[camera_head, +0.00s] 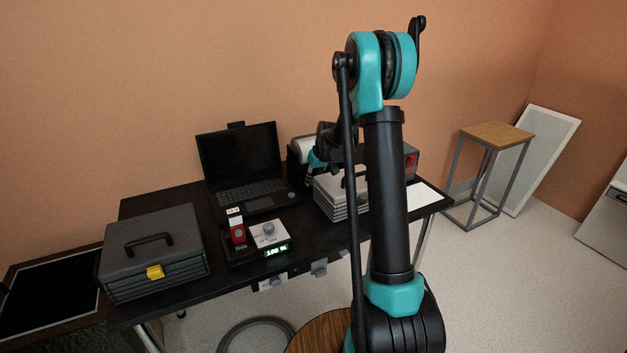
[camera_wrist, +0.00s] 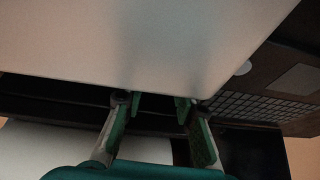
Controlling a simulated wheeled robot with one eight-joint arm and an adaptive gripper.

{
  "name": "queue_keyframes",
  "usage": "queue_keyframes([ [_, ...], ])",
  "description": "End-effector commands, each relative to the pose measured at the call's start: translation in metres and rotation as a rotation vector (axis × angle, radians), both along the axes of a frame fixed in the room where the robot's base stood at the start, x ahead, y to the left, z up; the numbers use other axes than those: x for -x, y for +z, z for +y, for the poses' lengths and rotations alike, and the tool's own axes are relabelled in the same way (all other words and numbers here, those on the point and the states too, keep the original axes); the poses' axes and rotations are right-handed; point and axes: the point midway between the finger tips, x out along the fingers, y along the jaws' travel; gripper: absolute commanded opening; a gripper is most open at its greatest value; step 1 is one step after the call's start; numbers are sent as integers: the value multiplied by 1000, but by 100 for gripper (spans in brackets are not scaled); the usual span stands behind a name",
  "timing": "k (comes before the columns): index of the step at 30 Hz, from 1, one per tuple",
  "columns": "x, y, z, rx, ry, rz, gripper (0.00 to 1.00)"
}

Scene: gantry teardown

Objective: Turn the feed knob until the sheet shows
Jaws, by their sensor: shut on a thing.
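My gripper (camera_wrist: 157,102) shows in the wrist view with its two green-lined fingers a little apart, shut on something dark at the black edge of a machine. I take this to be the feed knob, but its shape is hidden between the fingertips. In the head view my gripper (camera_head: 313,165) is partly hidden behind my arm, by the black machine with a white roll (camera_head: 304,148) at the back of the desk. A large pale grey panel (camera_wrist: 150,40) fills the top of the wrist view. I cannot make out a sheet coming out of the machine.
An open laptop (camera_head: 241,165) stands left of the machine, and its keyboard shows in the wrist view (camera_wrist: 262,107). A grey ribbed case (camera_head: 330,192) is in front of the machine. A control box (camera_head: 268,234) and a toolbox (camera_head: 155,250) are farther left. A white flat piece (camera_head: 425,198) lies right.

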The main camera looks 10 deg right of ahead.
Motion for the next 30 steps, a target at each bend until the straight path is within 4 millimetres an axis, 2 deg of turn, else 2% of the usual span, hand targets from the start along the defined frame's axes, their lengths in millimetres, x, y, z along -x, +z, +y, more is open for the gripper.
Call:
queue_keyframes([
  [12, -2, -2, -7, -319, -2, 105, 0],
  [24, -2, -1, -7, -351, 1, 114, 0],
  [25, -2, -1, -7, -351, 1, 114, 32],
  [29, -2, -1, -7, -351, 1, 114, 48],
  [30, -2, -1, -7, -351, 1, 114, 49],
])
